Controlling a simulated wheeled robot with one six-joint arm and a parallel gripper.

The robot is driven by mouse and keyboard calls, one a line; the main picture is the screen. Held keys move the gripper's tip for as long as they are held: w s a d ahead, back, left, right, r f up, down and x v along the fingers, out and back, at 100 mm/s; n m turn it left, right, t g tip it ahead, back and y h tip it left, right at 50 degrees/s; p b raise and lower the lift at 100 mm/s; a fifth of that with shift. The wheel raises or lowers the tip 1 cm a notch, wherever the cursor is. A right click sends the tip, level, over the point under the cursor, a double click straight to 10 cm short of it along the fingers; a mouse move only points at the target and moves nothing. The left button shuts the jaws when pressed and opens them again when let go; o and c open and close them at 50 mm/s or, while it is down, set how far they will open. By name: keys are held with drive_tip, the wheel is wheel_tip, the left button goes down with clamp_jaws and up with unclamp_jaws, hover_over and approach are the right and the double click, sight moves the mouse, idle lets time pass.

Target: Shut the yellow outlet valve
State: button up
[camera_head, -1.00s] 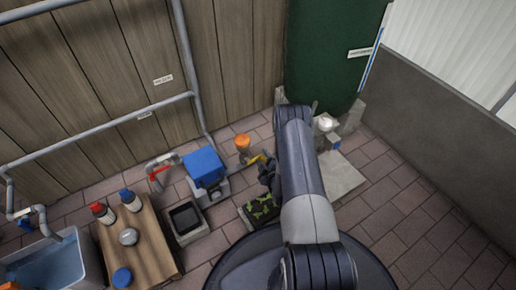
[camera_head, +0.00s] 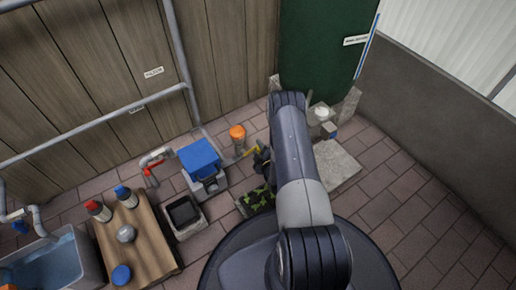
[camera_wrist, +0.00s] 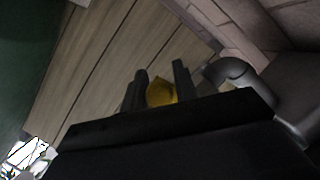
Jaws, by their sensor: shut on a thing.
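The yellow outlet valve handle (camera_head: 250,152) shows in the head view just left of my gripper (camera_head: 262,158), near the floor and to the right of the blue-topped pump unit (camera_head: 200,158). In the wrist view, the yellow handle (camera_wrist: 161,92) sits between the two dark fingers of my gripper (camera_wrist: 158,88), which are shut on it. A grey pipe elbow (camera_wrist: 229,73) is close to the right of the fingers. The valve body is mostly hidden by my gripper.
An orange-topped container (camera_head: 237,134) stands just behind the valve. A planter with green leaves (camera_head: 256,198) is in front. A red-handled valve (camera_head: 150,170) is further left.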

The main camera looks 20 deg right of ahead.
clamp_jaws()
drive_tip(key=shift+f+m+y, duration=0.4)
drive_tip(key=shift+f+m, duration=0.05)
drive_tip(key=shift+m, duration=0.35)
drive_tip(key=o, duration=0.8)
unclamp_jaws()
